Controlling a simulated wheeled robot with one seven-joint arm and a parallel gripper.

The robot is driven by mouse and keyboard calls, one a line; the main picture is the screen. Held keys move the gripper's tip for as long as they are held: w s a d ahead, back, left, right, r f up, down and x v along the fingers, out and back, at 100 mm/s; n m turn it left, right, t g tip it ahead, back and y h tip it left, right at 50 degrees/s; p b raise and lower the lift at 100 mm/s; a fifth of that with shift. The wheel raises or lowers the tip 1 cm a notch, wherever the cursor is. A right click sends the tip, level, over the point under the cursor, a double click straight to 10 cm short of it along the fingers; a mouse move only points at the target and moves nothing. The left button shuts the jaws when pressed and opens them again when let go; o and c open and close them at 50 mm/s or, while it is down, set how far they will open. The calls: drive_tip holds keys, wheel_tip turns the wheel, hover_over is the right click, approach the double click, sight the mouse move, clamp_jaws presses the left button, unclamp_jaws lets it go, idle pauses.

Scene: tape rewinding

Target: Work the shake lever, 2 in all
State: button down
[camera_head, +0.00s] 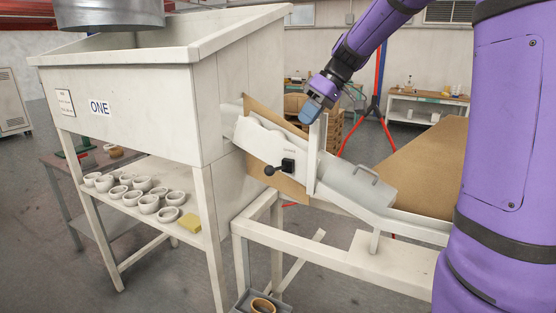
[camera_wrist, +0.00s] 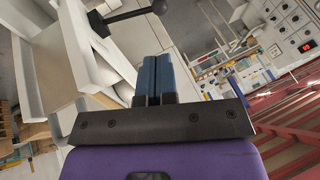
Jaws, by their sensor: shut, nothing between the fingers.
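The shake lever (camera_head: 277,169) is a short black rod with a round black knob, coming out of a black mount on the slanted white chute. Its knob points to the left and a little down. In the wrist view the lever (camera_wrist: 138,15) shows at the top, beyond my fingertips. My gripper (camera_head: 307,117) is above and to the right of the lever, near the top of an upright white post on the chute. In the wrist view its blue fingers (camera_wrist: 152,62) are together with nothing between them. The gripper is apart from the lever.
The white post (camera_head: 317,155) stands just right of the lever. A grey cover with a handle (camera_head: 358,187) lies lower on the chute. The big white hopper marked ONE (camera_head: 125,110) is at left, with several bowls (camera_head: 143,184) on a shelf below.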

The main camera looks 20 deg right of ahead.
drive_tip(key=shift+d+r, duration=0.15)
drive_tip(key=shift+d, duration=0.05)
drive_tip(key=x, duration=1.4)
drive_tip(key=shift+a, duration=0.1)
idle(0.3)
